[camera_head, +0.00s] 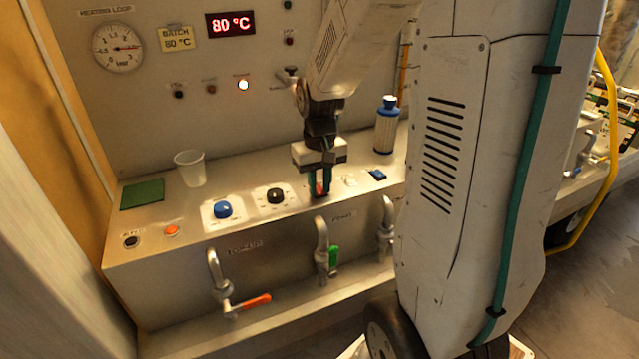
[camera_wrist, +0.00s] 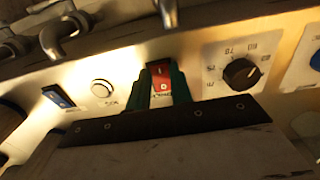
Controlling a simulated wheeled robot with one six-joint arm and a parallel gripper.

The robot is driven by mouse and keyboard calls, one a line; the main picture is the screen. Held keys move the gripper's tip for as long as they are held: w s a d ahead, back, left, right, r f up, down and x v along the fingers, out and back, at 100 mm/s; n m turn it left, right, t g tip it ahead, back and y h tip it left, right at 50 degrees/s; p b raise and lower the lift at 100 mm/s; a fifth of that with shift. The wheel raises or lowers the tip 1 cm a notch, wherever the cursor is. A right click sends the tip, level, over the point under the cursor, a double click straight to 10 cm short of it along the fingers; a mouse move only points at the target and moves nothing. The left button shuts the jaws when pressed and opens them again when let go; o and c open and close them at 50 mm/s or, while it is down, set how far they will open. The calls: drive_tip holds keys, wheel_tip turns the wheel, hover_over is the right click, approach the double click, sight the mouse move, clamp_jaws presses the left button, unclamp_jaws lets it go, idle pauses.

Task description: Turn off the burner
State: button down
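A red rocker switch (camera_wrist: 162,76) with white marks sits on the console top; its label is partly covered. It also shows as a small red patch in the head view (camera_head: 320,188). My gripper (camera_head: 320,190) points down at it, its two green fingers one on each side of the switch. In the wrist view my gripper (camera_wrist: 161,84) has a gap between its fingers, with the switch seen in it; I cannot tell whether they touch it. A red display (camera_head: 231,24) reads 80 °C. One panel lamp (camera_head: 243,85) glows white.
A black knob (camera_head: 275,195) and a blue knob (camera_head: 222,209) are left of the switch. A pale button (camera_head: 350,181) and a blue switch (camera_head: 377,174) are right of it. A cup (camera_head: 190,167) and a bottle (camera_head: 386,124) stand behind. Taps line the front.

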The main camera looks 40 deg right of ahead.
drive_tip(key=shift+w+d+r+g+y, duration=0.1)
drive_tip(key=shift+w+g+y, duration=0.1)
drive_tip(key=shift+g, duration=0.5)
drive_tip(key=shift+w+g+y, duration=0.2)
drive_tip(key=shift+g, duration=0.5)
drive_tip(key=c, duration=1.2)
unclamp_jaws()
drive_tip(key=shift+c, duration=0.2)
drive_tip(key=v, duration=0.7)
drive_tip(key=shift+r, duration=0.4)
drive_tip(key=shift+w, duration=0.1)
